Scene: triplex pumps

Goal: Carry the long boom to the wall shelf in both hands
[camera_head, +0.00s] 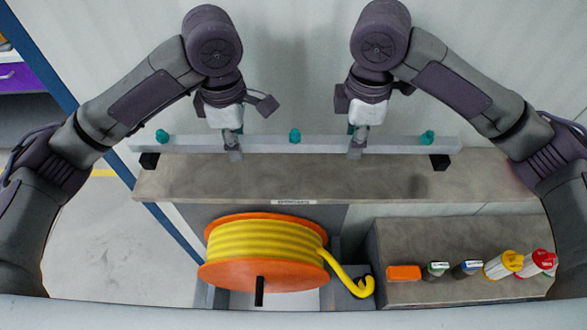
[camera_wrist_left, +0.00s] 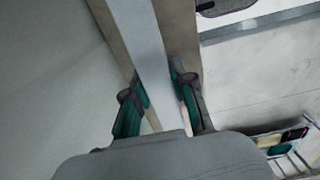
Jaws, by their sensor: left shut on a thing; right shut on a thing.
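The long boom (camera_head: 265,144) is a pale grey bar with teal nozzles along it. It lies level across the head view, over the back part of the wall shelf (camera_head: 290,183), a grey-brown board against the wall. A black block shows under each end of the boom. I cannot tell whether the boom rests on these blocks or hangs just above. My left gripper (camera_head: 233,143) is shut on the boom left of its middle. My right gripper (camera_head: 357,143) is shut on it right of its middle. In the left wrist view, the boom (camera_wrist_left: 143,40) runs between the teal-padded fingers (camera_wrist_left: 160,105).
An orange reel (camera_head: 245,273) wound with yellow hose stands below the shelf. A lower bench (camera_head: 450,240) at the right holds an orange box (camera_head: 404,273) and several small bottles. A blue post (camera_head: 120,165) stands left of the shelf. The shelf's front part is bare.

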